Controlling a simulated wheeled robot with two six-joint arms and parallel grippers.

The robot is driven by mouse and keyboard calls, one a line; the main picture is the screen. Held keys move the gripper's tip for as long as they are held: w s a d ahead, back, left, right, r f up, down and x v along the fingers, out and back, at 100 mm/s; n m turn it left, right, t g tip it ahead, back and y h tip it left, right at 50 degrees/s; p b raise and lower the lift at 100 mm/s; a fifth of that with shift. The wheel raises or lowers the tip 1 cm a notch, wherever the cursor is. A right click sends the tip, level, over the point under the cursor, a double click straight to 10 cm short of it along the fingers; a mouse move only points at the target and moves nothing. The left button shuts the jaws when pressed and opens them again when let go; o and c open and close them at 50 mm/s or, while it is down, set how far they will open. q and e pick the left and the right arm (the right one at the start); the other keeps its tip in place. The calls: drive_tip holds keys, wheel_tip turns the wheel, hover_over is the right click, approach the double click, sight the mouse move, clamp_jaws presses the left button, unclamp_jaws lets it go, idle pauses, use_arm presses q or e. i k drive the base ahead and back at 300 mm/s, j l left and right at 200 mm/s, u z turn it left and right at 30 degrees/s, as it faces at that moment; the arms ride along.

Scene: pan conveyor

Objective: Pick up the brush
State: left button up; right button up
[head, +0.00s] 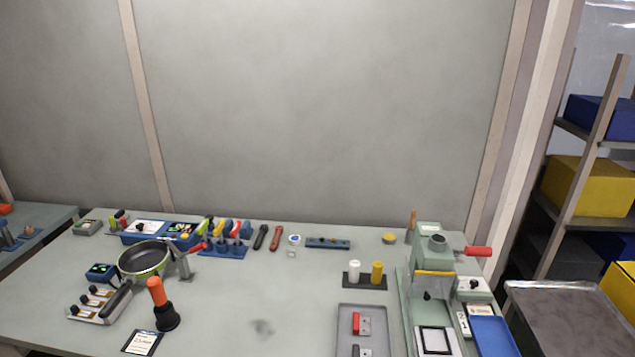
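An orange-handled tool (158,293) with a wide black lower end stands nearly upright at the front left of the table. It looks like the brush, but its bristles are too small to make out. A thin wooden stick or handle (411,224) stands upright at the back right, beside the green machine; I cannot tell if it belongs to a brush. Neither of my grippers is in view.
A round pan (143,259) and a grey block with black knobs (97,303) sit left of the orange-handled tool. A small card (142,342) lies in front of it. The green machine (437,262) and grey tray (345,322) are at right. The table's middle (255,290) is clear.

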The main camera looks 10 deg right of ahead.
sight(414, 212)
drive_tip(key=z, duration=1.1)
